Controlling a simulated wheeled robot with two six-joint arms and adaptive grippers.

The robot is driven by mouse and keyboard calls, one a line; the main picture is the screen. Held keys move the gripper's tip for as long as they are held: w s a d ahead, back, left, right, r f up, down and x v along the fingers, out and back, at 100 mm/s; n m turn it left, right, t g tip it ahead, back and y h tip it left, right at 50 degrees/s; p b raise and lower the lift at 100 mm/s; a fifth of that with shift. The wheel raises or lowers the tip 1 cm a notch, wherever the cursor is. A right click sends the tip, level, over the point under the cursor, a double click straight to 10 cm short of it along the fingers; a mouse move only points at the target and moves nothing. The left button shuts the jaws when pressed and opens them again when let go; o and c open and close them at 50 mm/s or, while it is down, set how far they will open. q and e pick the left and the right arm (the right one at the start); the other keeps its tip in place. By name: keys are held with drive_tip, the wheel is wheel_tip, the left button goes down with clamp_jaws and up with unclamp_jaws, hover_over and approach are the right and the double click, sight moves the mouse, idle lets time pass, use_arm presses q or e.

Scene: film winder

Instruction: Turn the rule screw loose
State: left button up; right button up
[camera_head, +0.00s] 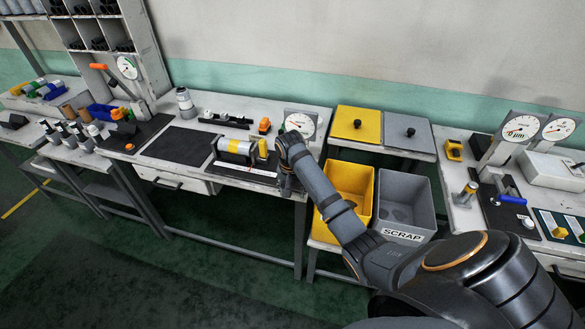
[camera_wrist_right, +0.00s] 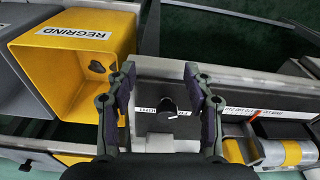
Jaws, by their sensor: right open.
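In the right wrist view a small black knob (camera_wrist_right: 168,107) with a white mark stands on a grey plate with small labels. It looks like the rule screw. My right gripper (camera_wrist_right: 157,78) is open, with one finger on each side of the knob in the picture and gaps on both sides. A rule strip (camera_wrist_right: 240,111) runs off to the right of it. In the head view my right gripper (camera_head: 287,187) is at the right end of the rule strip (camera_head: 249,171) on the middle bench and hides the knob. My left gripper is not in view.
A winder with a yellow-and-silver roll (camera_head: 235,146) lies behind the rule. A dial gauge (camera_head: 300,123) stands at the bench's back right. A yellow bin (camera_head: 347,180), labelled REGRIND in the wrist view, and a grey SCRAP bin (camera_head: 405,195) are close on the right.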

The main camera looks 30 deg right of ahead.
drive_tip(key=w+d+r+m+g+y, duration=0.1)
drive_tip(key=w+d+r+m, duration=0.15)
drive_tip(key=r, duration=0.35)
drive_tip(key=w+d+r+m, duration=0.2)
drive_tip(key=w+r+m, duration=0.1)
drive_tip(key=r, duration=0.3)
drive_tip(key=shift+n, duration=0.25)
drive_tip(key=f, duration=0.3)
drive_tip(key=f+p, duration=0.1)
drive_tip(key=f, duration=0.3)
drive_tip(key=f+p, duration=0.1)
drive_tip(key=f, duration=0.3)
drive_tip(key=shift+w+a, duration=0.25)
drive_tip(key=shift+c, duration=0.4)
clamp_jaws()
